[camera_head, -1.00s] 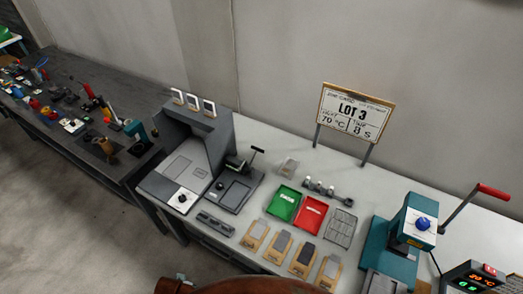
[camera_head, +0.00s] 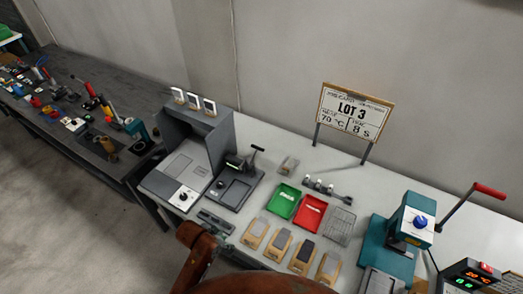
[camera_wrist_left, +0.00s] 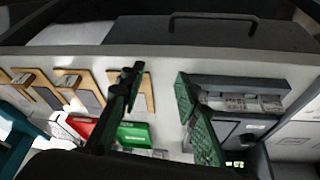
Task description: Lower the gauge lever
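The gauge (camera_head: 236,190) is a dark grey bench device with a flat plate, right of the grey hooded station. Its black lever (camera_head: 256,155) stands raised at the back right of it. My left gripper (camera_head: 222,239) is small and partly hidden by my brown arm, in front of the bench near the dark slotted tray. In the left wrist view my left gripper (camera_wrist_left: 165,110) has its two fingers wide apart with nothing between them. My right gripper is not in view.
A dark slotted tray (camera_head: 216,221) lies before the gauge. Green tray (camera_head: 284,201), red tray (camera_head: 310,213) and several pads on tan cards (camera_head: 279,244) lie to the right. A teal press (camera_head: 393,245) stands further right. The hooded station (camera_head: 192,155) borders the gauge's left.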

